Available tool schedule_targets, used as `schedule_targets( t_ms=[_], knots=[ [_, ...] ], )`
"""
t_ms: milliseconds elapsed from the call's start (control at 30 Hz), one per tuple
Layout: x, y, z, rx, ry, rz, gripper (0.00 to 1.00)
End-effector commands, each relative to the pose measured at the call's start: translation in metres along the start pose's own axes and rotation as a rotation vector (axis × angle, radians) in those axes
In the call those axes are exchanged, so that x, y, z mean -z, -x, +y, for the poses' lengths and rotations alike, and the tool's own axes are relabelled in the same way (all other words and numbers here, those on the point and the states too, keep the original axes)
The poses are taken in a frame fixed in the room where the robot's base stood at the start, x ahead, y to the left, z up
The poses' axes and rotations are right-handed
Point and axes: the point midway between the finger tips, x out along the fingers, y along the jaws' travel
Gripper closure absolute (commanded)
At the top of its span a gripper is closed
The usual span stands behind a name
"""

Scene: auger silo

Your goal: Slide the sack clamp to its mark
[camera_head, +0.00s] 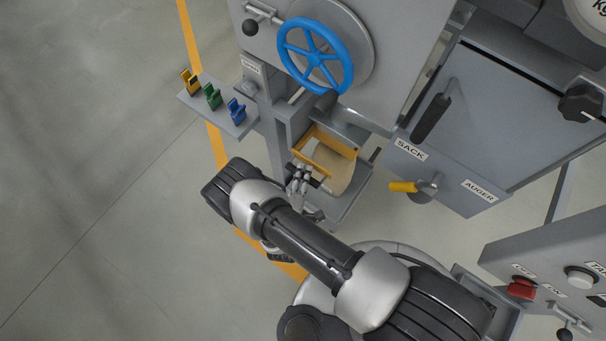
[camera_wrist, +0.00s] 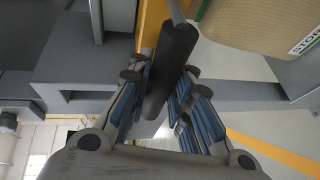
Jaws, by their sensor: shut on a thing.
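The sack clamp (camera_head: 312,155) is an orange-yellow frame around the mouth of a tan sack (camera_head: 340,172), below the spout of the grey machine. In the wrist view the clamp's yellow bar (camera_wrist: 151,22) carries a dark round handle (camera_wrist: 173,62). My gripper (camera_head: 302,172) reaches the clamp from the front. In the wrist view its blue-padded fingers lie on both sides of the handle, shut on it. The clamp's mark cannot be made out; my gripper and arm hide part of the clamp's front.
A blue handwheel (camera_head: 315,55) sits above the clamp. A small shelf (camera_head: 238,124) with yellow, green and blue clips stands left. A yellow-handled lever (camera_head: 403,187) and a dark-gripped lever (camera_head: 431,117) are to the right. A control panel with a red switch (camera_head: 521,289) is at lower right. Open floor lies left.

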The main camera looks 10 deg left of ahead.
Motion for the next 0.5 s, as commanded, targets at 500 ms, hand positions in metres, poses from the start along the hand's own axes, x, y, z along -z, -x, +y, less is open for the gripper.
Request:
schedule_targets(
  t_ms=[500],
  knots=[
    [0.0013, 0.0003, 0.006, -0.014, -0.002, 0.001, 0.67]
  ],
)
